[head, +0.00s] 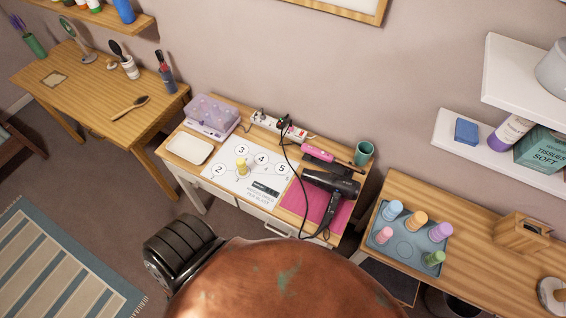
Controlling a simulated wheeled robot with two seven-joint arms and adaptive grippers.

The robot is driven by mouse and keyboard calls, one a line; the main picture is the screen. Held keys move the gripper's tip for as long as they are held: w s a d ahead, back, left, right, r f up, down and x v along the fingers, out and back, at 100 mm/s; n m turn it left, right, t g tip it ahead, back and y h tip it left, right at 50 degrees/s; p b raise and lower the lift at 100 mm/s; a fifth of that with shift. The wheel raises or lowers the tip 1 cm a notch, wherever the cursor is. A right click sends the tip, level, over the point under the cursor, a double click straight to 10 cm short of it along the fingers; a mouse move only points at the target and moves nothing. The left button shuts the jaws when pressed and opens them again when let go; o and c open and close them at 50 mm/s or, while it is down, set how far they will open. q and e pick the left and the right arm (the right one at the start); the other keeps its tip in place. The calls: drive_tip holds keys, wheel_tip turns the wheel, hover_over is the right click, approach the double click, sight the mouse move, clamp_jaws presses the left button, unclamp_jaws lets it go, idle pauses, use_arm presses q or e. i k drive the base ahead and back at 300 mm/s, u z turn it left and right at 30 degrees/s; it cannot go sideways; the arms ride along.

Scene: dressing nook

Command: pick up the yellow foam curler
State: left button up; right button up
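The yellow foam curler (241,166) is a short yellow cylinder on the white numbered mat (232,186), near the printed circles 2, 3 and 4. It appears to stand upright, with nothing touching it. The mat lies on the middle wooden table. Neither of my grippers is in view, so their position relative to the curler does not show.
A white tray (171,157) and a purple clear-lidded case (212,115) sit left of the mat. A black hair dryer (330,184), its cord and a pink mat (293,207) lie to the right. A blue tray (388,252) holds several other-coloured curlers on the right table.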

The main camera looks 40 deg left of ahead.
sight(241, 163)
drive_tip(key=z, duration=2.55)
drive_tip(key=k, duration=2.6)
drive_tip(key=u, duration=2.35)
drive_tip(key=i, duration=0.5)
drive_tip(key=z, duration=0.05)
